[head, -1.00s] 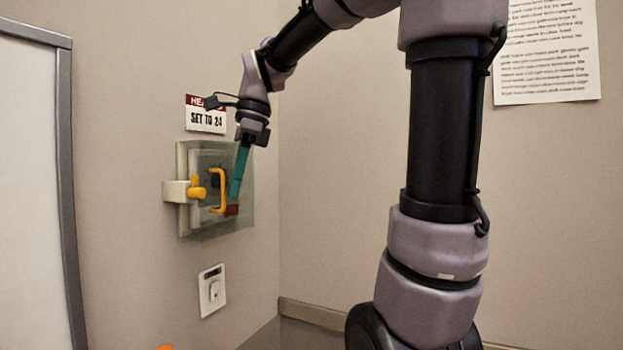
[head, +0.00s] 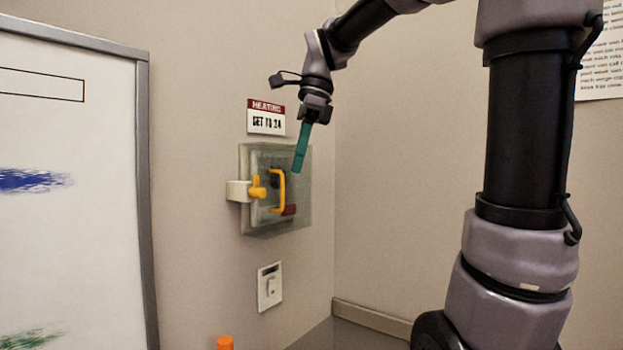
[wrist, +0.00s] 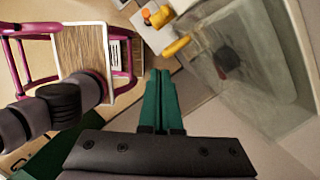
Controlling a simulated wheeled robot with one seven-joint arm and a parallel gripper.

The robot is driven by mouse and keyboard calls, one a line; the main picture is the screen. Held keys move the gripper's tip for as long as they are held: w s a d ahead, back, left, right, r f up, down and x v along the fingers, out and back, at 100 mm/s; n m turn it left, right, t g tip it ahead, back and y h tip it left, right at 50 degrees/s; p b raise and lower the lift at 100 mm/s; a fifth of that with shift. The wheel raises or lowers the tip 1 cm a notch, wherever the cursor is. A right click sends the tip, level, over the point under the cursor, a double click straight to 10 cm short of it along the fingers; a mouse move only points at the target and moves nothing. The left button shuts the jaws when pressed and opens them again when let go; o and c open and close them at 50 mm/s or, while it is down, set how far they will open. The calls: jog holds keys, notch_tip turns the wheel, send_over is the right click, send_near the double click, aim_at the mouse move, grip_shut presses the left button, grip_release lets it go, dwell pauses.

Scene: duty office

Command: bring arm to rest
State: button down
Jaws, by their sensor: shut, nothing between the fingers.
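My gripper (head: 299,158) is at the end of my raised arm, with its green fingers pointing down in front of the upper right part of a clear wall box. In the wrist view the two green fingers (wrist: 162,95) lie side by side, shut and empty. The clear box (head: 301,212) has a yellow handle (head: 278,190) and a yellow latch (head: 257,188) at its left. Inside it are a dark knob and a red part (head: 289,210). In the wrist view the box (wrist: 262,75) fills the upper right, apart from the fingertips.
A "HEATING SET TO 24" sign (head: 266,117) hangs above the box, and a switch plate (head: 270,287) sits below. A whiteboard (head: 70,200) stands at left. An orange object (head: 224,343) shows at the bottom. The wrist view shows a pink-framed chair (wrist: 88,50).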

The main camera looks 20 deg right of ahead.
jog(key=v, duration=0.5)
jog(key=s+d+f+n+t, duration=0.3)
jog(key=d+f+n, duration=0.2)
jog(key=f+n, duration=0.2)
jog(key=s+d+f+n+t, duration=0.4)
jog(key=d+f+n, duration=0.1)
jog(key=f+n, duration=0.2)
jog(key=shift+s+d+f+n+h, duration=0.15)
jog(key=shift+d+f+n+h, duration=0.15)
jog(key=shift+f+h, duration=0.1)
